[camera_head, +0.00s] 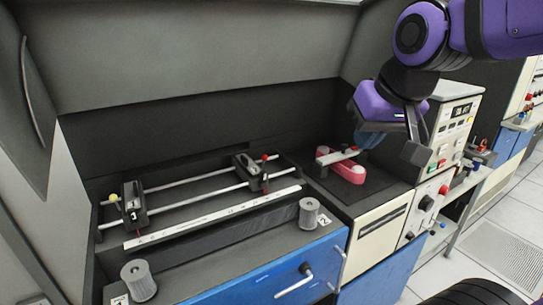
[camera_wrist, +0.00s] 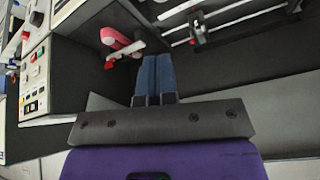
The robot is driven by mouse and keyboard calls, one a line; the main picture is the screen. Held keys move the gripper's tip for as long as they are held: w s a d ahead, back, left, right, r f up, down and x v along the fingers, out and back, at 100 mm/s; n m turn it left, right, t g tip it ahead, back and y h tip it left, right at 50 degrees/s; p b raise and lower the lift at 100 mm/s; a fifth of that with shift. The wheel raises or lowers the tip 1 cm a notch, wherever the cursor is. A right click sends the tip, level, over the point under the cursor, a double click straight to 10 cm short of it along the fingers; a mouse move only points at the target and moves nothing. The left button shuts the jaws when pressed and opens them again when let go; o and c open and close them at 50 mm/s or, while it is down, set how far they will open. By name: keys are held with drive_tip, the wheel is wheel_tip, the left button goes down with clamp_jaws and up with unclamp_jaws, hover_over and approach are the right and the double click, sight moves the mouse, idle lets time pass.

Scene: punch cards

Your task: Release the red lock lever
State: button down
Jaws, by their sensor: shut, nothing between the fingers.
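A red-pink rounded piece (camera_head: 350,172) lies on the black top at the right of the bench. A pale lever bar (camera_head: 338,156) with a small red end crosses over it. In the wrist view the red-pink piece (camera_wrist: 116,38) and the pale bar (camera_wrist: 126,50) are just left of my fingertips. A separate red-knobbed lever (camera_head: 265,158) stands on the right carriage of the rail frame. My gripper (camera_head: 361,140) is above and right of the red-pink piece; its blue fingers (camera_wrist: 155,57) are together and empty. I cannot tell the height gap between fingers and bar.
Two grey spools (camera_head: 309,213) (camera_head: 138,280) stand along the front. A control panel (camera_head: 452,130) rises at the right, close to my gripper.

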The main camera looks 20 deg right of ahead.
drive_tip(key=w+f+m, duration=0.3)
drive_tip(key=w+f, duration=0.2)
drive_tip(key=w, duration=0.8)
drive_tip(key=w+a+f+m+t, duration=0.1)
drive_tip(key=w+f+m, duration=0.3)
drive_tip(key=w, duration=0.9)
drive_tip(key=shift+a+f, duration=0.3)
drive_tip(key=shift+f, duration=0.5)
drive_tip(key=shift+f, duration=0.1)
drive_tip(key=w+a+f, duration=0.3)
drive_tip(key=w+f, duration=0.5)
drive_tip(key=f, duration=0.1)
drive_tip(key=shift+a, duration=0.1)
drive_tip(key=shift+w, duration=0.1)
